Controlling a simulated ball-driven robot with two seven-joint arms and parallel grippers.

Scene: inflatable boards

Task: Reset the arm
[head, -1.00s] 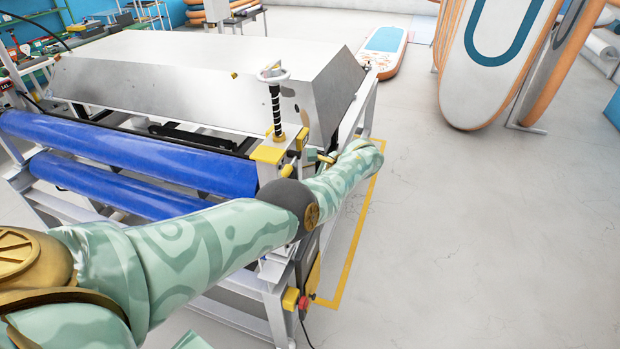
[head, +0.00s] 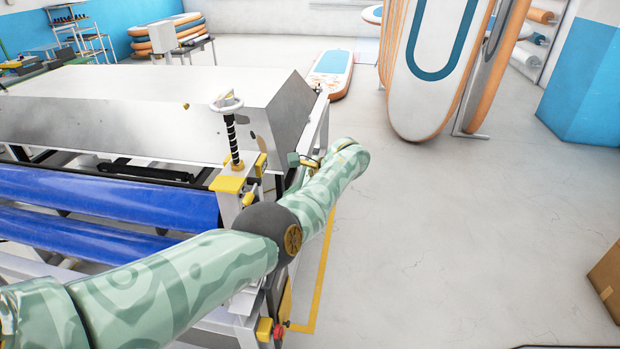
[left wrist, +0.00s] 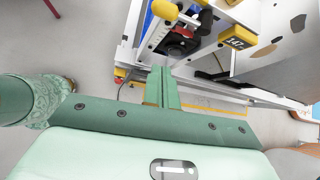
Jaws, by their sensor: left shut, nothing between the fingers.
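My left arm (head: 180,285), pale green with a darker pattern, comes in from the left in the head view. It bends at a dark elbow (head: 275,232) and its forearm (head: 330,185) reaches out beside the roller machine (head: 200,90). In the left wrist view my left gripper (left wrist: 162,88) has its two green fingers together with nothing between them. It is above the floor by the machine's frame, and I cannot tell the exact gap. My right arm and gripper are not in view.
The machine has blue rollers (head: 110,195), a handwheel (head: 227,102) and a yellow floor line (head: 322,275) along its side. Upright boards (head: 435,70) stand at the back, and one board (head: 331,72) lies on the floor. A cardboard box (head: 607,280) is at the right edge. The floor between is clear.

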